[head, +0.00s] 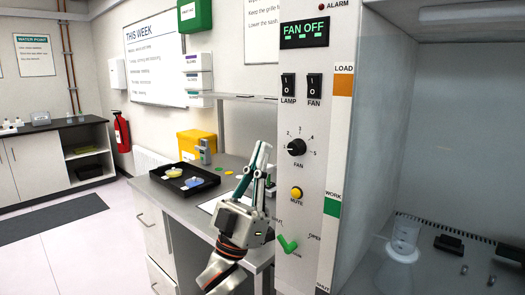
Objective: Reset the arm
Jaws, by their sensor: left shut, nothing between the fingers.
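My left gripper (261,148) rises from the bottom middle of the head view, with its fingers pointing up. The fingers are shut with nothing between them. It is in front of the grey bench (226,165), just left of the cabinet's control panel (305,165) in the picture. Contact with the panel cannot be told. The panel shows a lit FAN OFF display (304,33), two rocker switches, a black FAN knob (297,147), a yellow MUTE button (296,193) and a green lever (287,244). My right gripper is not in view.
A black tray (184,187) with dishes and a yellow bin (196,144) are on the bench behind my gripper. The open cabinet at right holds a clear flask (402,243) and dark blocks (448,244). The floor (112,250) at left is clear around a dark mat.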

